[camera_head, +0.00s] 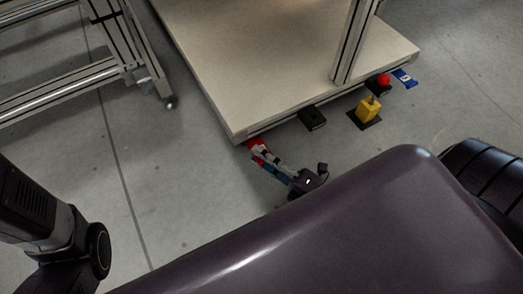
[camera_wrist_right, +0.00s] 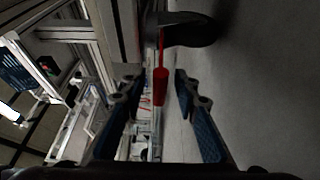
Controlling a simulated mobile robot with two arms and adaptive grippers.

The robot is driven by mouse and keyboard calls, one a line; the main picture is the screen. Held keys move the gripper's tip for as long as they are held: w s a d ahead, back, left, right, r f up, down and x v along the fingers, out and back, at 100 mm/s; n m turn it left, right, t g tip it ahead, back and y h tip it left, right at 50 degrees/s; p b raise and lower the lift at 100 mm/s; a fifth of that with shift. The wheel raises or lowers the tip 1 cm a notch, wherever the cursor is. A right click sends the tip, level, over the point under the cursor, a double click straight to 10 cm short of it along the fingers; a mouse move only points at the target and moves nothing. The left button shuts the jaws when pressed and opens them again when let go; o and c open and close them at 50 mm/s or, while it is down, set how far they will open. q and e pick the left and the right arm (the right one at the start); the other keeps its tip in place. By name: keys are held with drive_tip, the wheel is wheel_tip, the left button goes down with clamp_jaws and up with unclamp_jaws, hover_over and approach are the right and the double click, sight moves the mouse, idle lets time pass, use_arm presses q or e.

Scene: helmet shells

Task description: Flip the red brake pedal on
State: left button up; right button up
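The red brake pedal (camera_wrist_right: 160,87) shows in the right wrist view as a narrow red bar with a wider end, below a dark caster wheel. In the head view it is a small red piece (camera_head: 255,142) at the near corner of the platform, partly hidden by the platform edge and my gripper. My right gripper (camera_head: 263,156) is at that corner, close to the pedal. In the wrist view its two blue-padded fingers are apart, with the pedal lined up between them. I cannot tell whether they touch it. My left gripper is out of view.
The pale platform (camera_head: 230,55) stands low with a metal post (camera_head: 354,45). Along its edge are a black box (camera_head: 312,118), a yellow block (camera_head: 367,110), a red knob (camera_head: 383,79) and a blue piece (camera_head: 404,78). A metal frame (camera_head: 70,85) stands left. Grey floor lies between.

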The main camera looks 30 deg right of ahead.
drive_tip(key=shift+c, duration=0.2)
clamp_jaws()
idle(0.4)
drive_tip(key=shift+w+d+f+t, duration=0.15)
drive_tip(key=shift+d+f+t, duration=0.1)
drive_tip(key=shift+t, duration=0.15)
drive_tip(key=shift+a+f+t, duration=0.15)
drive_tip(key=shift+f+t, duration=0.1)
drive_tip(key=shift+t, duration=0.05)
